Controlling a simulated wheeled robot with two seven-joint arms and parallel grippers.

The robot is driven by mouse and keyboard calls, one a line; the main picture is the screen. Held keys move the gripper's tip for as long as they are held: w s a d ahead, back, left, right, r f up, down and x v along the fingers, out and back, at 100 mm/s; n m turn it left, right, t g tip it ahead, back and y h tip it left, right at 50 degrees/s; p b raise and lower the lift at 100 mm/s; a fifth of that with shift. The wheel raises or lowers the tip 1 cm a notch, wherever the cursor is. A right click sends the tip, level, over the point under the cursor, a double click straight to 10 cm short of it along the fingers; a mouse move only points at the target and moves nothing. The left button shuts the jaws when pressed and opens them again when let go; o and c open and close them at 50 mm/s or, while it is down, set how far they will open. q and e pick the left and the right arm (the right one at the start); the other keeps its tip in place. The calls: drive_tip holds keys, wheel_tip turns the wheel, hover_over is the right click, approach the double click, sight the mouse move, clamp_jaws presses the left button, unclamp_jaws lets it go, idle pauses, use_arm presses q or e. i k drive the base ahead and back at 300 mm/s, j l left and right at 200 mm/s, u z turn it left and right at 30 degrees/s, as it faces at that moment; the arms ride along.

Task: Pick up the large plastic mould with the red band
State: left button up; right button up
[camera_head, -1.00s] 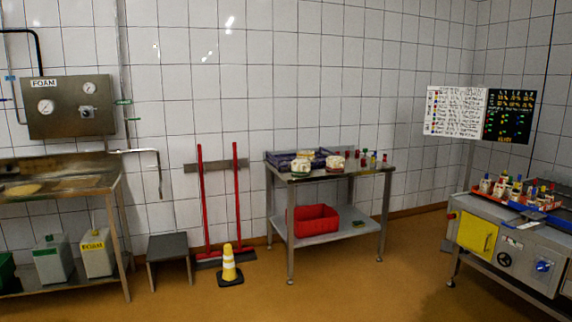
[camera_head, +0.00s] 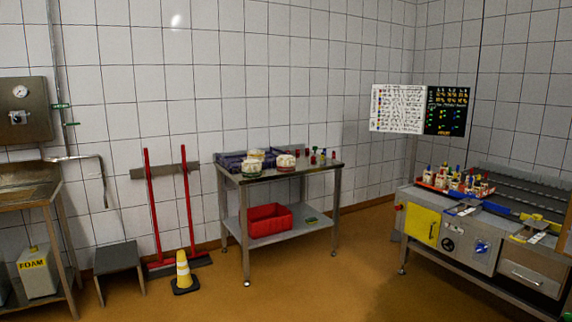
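Two large whitish moulds stand on the steel table (camera_head: 318,168). The right one (camera_head: 286,162) appears to have a reddish band low on its side. The left one (camera_head: 254,169) appears to have a green band, and something yellowish shows just behind it. The bands are small and blurred at this distance. Neither of my grippers is in view.
A dark purple crate (camera_head: 230,161) lies behind the moulds, and several small red and dark items stand to their right. A red bin (camera_head: 269,220) is on the lower shelf. A yellow cone (camera_head: 184,272) and a grey stool (camera_head: 118,259) stand left. Open floor lies in front.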

sight(284, 162)
drive_tip(key=i, duration=3.5)
drive_tip(key=i+z, duration=0.15)
drive_tip(key=i, duration=0.35)
drive_tip(key=i+j+z, duration=0.15)
drive_tip(key=i, duration=0.4)
drive_tip(key=i+j+z, duration=0.15)
drive_tip(key=i, duration=0.35)
drive_tip(key=i+j+z, duration=0.3)
drive_tip(key=i, duration=0.15)
